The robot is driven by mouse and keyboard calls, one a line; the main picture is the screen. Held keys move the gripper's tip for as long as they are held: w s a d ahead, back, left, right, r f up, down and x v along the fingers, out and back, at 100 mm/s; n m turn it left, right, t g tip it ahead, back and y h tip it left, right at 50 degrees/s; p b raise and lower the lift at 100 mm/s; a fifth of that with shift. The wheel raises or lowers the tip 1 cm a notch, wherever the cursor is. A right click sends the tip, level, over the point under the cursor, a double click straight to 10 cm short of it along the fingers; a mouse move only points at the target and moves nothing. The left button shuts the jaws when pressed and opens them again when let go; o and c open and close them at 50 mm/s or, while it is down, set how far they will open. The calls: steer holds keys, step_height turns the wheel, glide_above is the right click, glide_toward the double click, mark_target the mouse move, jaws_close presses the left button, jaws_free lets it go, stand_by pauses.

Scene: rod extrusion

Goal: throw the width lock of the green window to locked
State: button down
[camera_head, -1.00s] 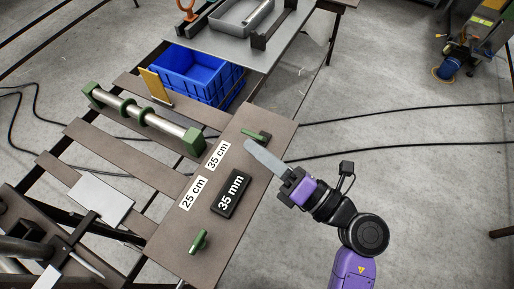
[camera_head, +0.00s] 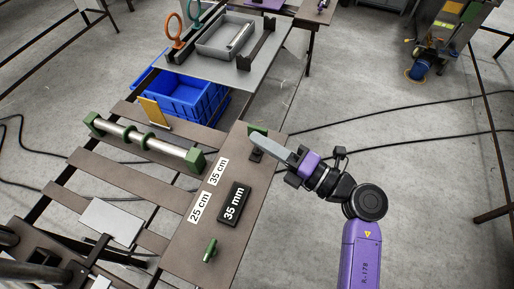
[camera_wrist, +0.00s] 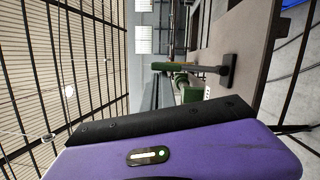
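The green window is a green-ended frame (camera_head: 145,138) with a metal rod, lying on slats at the left of the head view. A green lever (camera_head: 258,131) stands on the brown panel (camera_head: 178,262) beyond the "35 cm" label (camera_head: 218,171). A second green lever (camera_head: 210,250) is at the panel's near end. My gripper (camera_head: 256,140) has its long grey fingers together, with no gap showing. Its tips overlap the far lever in the head view; I cannot tell whether they touch.
A black "35 mm" plate (camera_head: 234,204) and a "25 cm" label (camera_head: 200,207) are on the panel. A blue crate (camera_head: 190,98) stands behind, below a grey table (camera_head: 185,63) holding a tray. The floor right of the panel is open, with cables across it.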

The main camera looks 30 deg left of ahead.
steer(key=shift+w+a+b, duration=0.2)
steer(key=shift+w+b, duration=0.1)
steer(key=shift+w, duration=0.45)
steer(key=shift+w+a+b, duration=0.15)
steer(key=shift+w+b, duration=0.1)
steer(key=shift+w, duration=0.45)
steer(key=shift+w+a+b, duration=0.2)
steer(key=shift+w+b, duration=0.1)
steer(key=shift+w, duration=0.45)
steer(key=shift+w, duration=0.1)
steer(key=shift+r, duration=0.15)
